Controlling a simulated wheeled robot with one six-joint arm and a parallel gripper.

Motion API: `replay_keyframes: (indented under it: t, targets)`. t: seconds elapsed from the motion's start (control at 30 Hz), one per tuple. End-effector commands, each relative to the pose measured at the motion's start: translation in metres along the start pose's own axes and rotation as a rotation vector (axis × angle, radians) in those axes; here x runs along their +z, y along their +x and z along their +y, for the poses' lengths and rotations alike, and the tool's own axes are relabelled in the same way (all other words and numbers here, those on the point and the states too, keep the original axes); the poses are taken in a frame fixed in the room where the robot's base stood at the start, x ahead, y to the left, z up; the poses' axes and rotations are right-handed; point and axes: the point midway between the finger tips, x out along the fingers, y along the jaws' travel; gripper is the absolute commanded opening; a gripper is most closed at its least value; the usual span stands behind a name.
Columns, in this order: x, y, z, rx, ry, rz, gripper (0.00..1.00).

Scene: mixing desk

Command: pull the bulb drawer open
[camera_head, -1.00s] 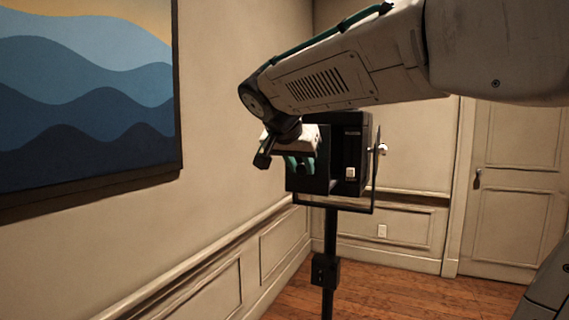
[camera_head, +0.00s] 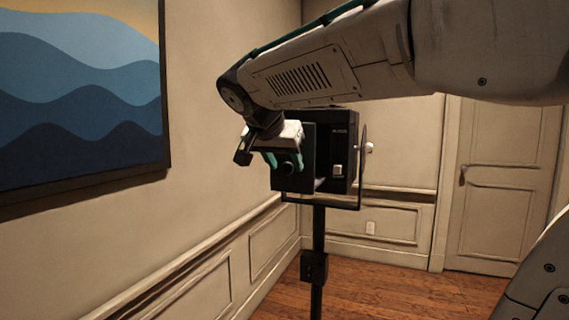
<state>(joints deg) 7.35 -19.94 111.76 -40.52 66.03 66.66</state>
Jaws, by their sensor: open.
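A black box-shaped lamp housing (camera_head: 340,152) sits on a stand in the camera_head view. The bulb drawer's dark front panel (camera_head: 306,150) is at its left. A pale gap shows low between panel and housing, so the drawer appears partly out; how far I cannot tell. A round dark knob (camera_head: 288,168) is on the panel. My gripper (camera_head: 284,163) is at the panel, its teal fingers open on either side of the knob. Whether they touch it I cannot tell. The panel's upper left is hidden by the gripper.
A yoke bracket (camera_head: 361,170) surrounds the housing, on a black pole (camera_head: 318,240). A wall with a painting (camera_head: 80,100) is at the left, a door (camera_head: 505,185) at the right. Bare wooden floor (camera_head: 400,293) lies around the pole.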

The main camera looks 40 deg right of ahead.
Motion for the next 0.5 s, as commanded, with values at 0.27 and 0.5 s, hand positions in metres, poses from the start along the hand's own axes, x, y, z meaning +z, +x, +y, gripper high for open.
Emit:
replay_keyframes:
  t: [0.27, 0.5]
  targets:
    - [0.000, -0.048, -0.001, -0.005, -0.002, 0.001, 0.47]
    - [0.001, -0.070, -0.001, -0.003, -0.001, 0.001, 0.47]
